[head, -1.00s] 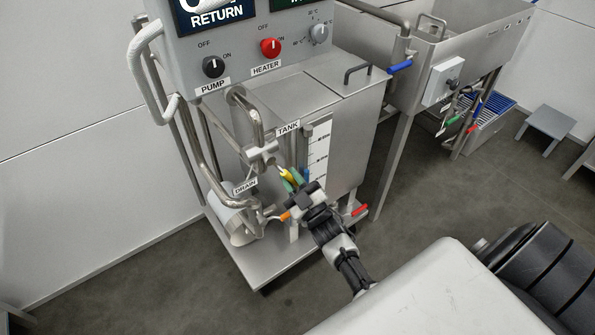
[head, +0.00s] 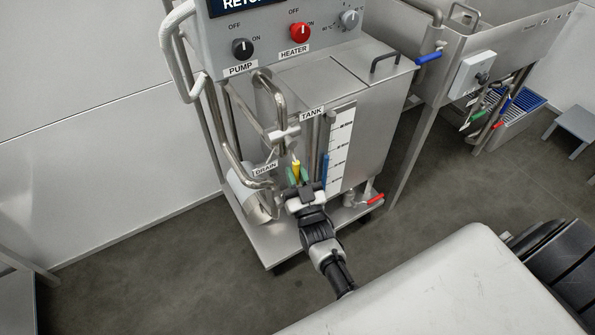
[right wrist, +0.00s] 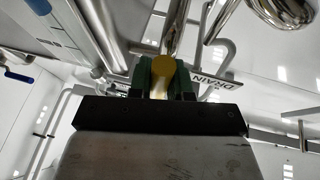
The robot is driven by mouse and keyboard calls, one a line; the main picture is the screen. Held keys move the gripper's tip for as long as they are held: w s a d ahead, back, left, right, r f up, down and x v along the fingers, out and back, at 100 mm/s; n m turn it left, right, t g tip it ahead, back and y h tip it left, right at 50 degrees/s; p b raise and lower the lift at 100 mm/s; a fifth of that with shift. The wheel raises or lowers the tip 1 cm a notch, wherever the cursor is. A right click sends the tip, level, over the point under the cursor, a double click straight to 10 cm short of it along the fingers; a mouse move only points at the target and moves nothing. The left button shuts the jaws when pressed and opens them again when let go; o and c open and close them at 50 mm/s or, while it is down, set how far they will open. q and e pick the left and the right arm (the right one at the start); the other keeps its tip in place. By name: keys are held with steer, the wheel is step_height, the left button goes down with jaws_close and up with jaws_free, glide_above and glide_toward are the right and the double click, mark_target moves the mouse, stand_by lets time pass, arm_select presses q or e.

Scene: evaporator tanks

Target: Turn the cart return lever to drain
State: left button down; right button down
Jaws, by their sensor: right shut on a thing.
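The cart return lever has a yellow handle (head: 296,168) and sits on the pipework at the front of the steel cart, between the TANK label (head: 311,113) and the DRAIN label (head: 265,168). My right gripper (head: 297,178), with green fingertips, is shut on this handle. In the right wrist view the rounded yellow end (right wrist: 163,68) sits between the green fingers (right wrist: 162,80). The DRAIN label (right wrist: 213,81) is just right of them there. The gripper hides the handle's lower part and some of the pipework. My left gripper is not in view.
The cart's tank (head: 352,100) has a level scale beside the lever and a red-handled valve (head: 375,199) low on the right. The pump knob (head: 242,48) and heater knob (head: 299,32) are above. A steel sink (head: 465,45) stands right. Floor is free at front left.

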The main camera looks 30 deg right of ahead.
steer(key=shift+a+f, duration=0.1)
steer(key=c, duration=1.1)
jaws_free()
steer(key=shift+o, duration=0.2)
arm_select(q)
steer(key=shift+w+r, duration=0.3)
arm_select(e)
steer(key=v, duration=1)
steer(key=shift+s, duration=0.4)
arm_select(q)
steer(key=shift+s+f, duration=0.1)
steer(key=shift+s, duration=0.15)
arm_select(e)
steer(key=shift+f, duration=0.15)
